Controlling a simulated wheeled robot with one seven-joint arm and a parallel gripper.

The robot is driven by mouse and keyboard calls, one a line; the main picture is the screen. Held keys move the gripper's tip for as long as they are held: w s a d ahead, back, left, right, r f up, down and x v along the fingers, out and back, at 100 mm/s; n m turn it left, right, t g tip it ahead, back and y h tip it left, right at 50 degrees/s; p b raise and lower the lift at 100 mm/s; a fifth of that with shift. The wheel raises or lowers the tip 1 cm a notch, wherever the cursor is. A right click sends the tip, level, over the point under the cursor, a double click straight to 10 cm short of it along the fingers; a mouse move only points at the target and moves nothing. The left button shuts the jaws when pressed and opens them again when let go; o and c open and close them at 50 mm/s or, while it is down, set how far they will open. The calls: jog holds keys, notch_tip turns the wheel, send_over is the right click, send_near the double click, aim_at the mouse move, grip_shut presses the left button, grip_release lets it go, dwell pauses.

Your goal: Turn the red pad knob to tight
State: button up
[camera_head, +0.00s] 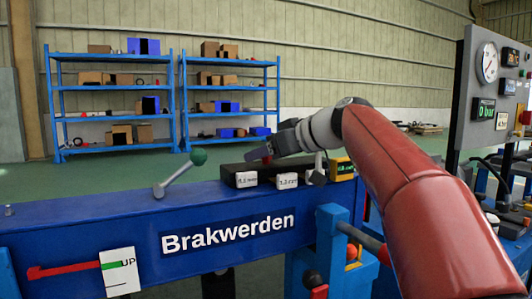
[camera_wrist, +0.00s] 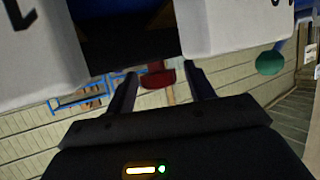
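The red pad knob (camera_head: 267,159) sits on top of the black block on the blue machine beam, largely covered by my gripper in the head view. In the wrist view the red knob (camera_wrist: 158,77) shows between my two dark fingers. My gripper (camera_head: 257,155) reaches in from the right, at the height of the block's top. In the wrist view my gripper (camera_wrist: 162,78) is open, with gaps visible between the knob and the fingers. I see no clear contact. The knob's markings cannot be read.
The black block (camera_head: 230,170) carries white label plates (camera_head: 246,180). A lever with a green ball (camera_head: 198,157) stands to the left, and a yellow display (camera_head: 342,169) to the right. A grey gauge panel (camera_head: 475,125) rises at far right. Blue shelves (camera_head: 115,89) stand far behind.

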jog(key=c, duration=0.9)
jog(key=shift+c, duration=0.2)
